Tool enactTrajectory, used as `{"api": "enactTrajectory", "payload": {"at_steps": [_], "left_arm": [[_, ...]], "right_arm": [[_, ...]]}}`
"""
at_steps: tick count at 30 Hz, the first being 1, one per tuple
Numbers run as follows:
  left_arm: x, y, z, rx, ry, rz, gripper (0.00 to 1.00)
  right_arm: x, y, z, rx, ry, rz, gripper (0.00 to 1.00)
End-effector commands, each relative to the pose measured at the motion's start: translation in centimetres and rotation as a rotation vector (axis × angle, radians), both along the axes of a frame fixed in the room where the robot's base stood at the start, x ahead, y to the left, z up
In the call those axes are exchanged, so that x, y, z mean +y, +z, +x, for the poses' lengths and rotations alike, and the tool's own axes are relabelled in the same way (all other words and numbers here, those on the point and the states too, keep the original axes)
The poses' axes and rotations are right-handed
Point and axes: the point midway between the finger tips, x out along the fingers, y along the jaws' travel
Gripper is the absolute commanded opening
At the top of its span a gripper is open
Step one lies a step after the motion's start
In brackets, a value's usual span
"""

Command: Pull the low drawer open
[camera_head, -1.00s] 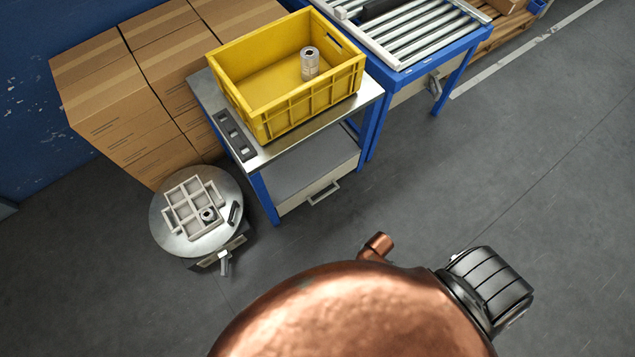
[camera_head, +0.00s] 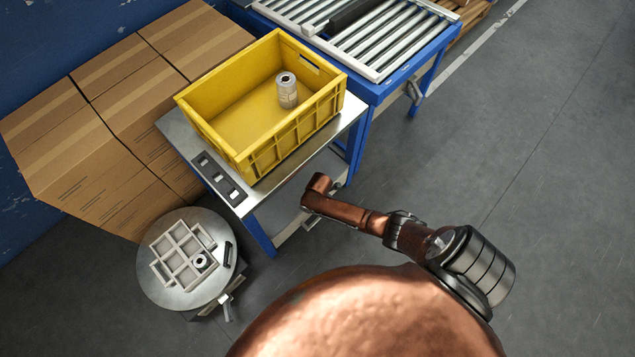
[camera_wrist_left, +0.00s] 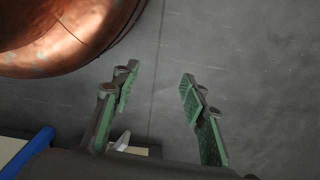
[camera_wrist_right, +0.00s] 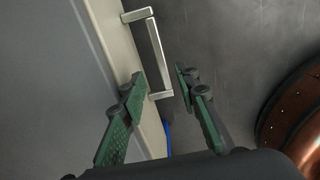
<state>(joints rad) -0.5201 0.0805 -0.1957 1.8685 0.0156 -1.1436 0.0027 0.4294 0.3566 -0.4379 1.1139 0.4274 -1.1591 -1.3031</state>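The low drawer has a cream front (camera_wrist_right: 125,60) under the metal-topped table and seems shut; my right arm partly covers it in the head view. Its pale metal bar handle (camera_wrist_right: 157,55) shows whole in the right wrist view, and a bit of it shows in the head view (camera_head: 311,223). My right gripper (camera_wrist_right: 158,84) is open and empty, its fingers pointing toward the near end of the handle, one on each side of its line; I cannot tell the remaining gap. My left gripper (camera_wrist_left: 158,80) is open and empty over the floor, outside the head view.
A yellow crate (camera_head: 262,150) holding a metal cylinder (camera_head: 287,90) stands on the table (camera_head: 180,135). A round stand (camera_head: 160,285) with a grey compartment tray (camera_head: 180,255) is left of it. A roller conveyor (camera_head: 385,45) adjoins behind. Floor (camera_head: 560,180) to the right is clear.

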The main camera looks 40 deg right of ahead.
Motion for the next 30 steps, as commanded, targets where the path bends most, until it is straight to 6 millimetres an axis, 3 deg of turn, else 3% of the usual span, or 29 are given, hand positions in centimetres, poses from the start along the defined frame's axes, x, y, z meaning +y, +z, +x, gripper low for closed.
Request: {"api": "enactTrajectory", "payload": {"at_steps": [9, 22, 30], "left_arm": [[-1.2, 5.2, 1.5, -0.003, 0.001, -0.017, 0.40], [-2.1, 12.8, 2.0, -0.002, 0.005, -0.038, 0.40], [-3.5, 11.4, 3.9, -0.077, -0.005, -0.076, 0.40]], "right_arm": [[-0.2, -3.4, -0.2, 0.002, -0.004, -0.001, 0.29], [-0.2, -7.0, -0.2, 0.001, -0.004, 0.000, 0.29], [-0.2, -9.0, -0.2, 0.001, -0.004, 0.000, 0.29]]}}
